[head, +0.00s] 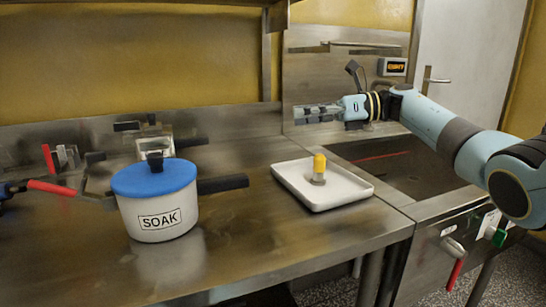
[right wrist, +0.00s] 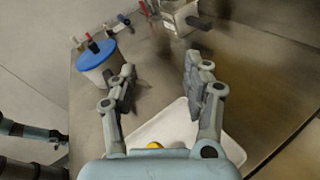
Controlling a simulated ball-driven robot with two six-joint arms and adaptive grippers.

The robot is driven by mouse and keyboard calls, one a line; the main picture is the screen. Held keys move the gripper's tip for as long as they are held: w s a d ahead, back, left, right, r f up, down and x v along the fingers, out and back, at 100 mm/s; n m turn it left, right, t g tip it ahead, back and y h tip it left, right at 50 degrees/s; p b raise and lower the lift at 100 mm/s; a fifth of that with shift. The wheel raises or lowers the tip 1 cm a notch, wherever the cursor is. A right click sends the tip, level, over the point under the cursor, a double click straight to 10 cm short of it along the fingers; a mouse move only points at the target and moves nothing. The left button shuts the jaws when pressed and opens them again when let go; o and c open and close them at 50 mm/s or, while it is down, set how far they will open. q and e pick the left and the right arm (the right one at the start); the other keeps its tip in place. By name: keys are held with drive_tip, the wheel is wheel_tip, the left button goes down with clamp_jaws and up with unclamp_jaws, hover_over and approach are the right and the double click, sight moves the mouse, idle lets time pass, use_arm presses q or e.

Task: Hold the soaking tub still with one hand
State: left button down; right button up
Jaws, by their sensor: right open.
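The soaking tub (head: 158,215) is a white round pot with a blue lid and a black knob, labelled SOAK. It stands upright on the steel counter at the left of the head view. It also shows at the upper left of the right wrist view (right wrist: 94,73). My right gripper (head: 305,114) is open and empty above the far side of the counter, well to the right of the tub and apart from it. Its two spread fingers show in the right wrist view (right wrist: 160,65).
A white tray (head: 345,197) with a yellow-topped piece (head: 319,168) lies right of the tub. A dark bar (head: 222,184) juts out beside the tub. Red-handled items (head: 50,187) and a metal box with dark handles (head: 155,143) stand left and behind. The front counter is clear.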

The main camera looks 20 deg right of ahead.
sight(213, 192)
drive_tip(key=s+a+f+n+g, duration=0.2)
drive_tip(key=a+n, duration=0.1)
drive_tip(key=s+a+f+n+g, duration=0.2)
drive_tip(key=a+n+g, duration=0.1)
drive_tip(key=a, duration=0.1)
drive_tip(key=s+a+f+n+g+h, duration=0.1)
drive_tip(key=s+a+f+n+g, duration=0.1)
drive_tip(key=s+a, duration=0.1)
drive_tip(key=shift+a+n, duration=0.3)
drive_tip(key=shift+n, duration=0.1)
drive_tip(key=x, duration=1.1)
drive_tip(key=shift+s+a+f, duration=0.2)
drive_tip(key=shift+a+f, duration=0.1)
drive_tip(key=shift+f, duration=0.05)
clamp_jaws()
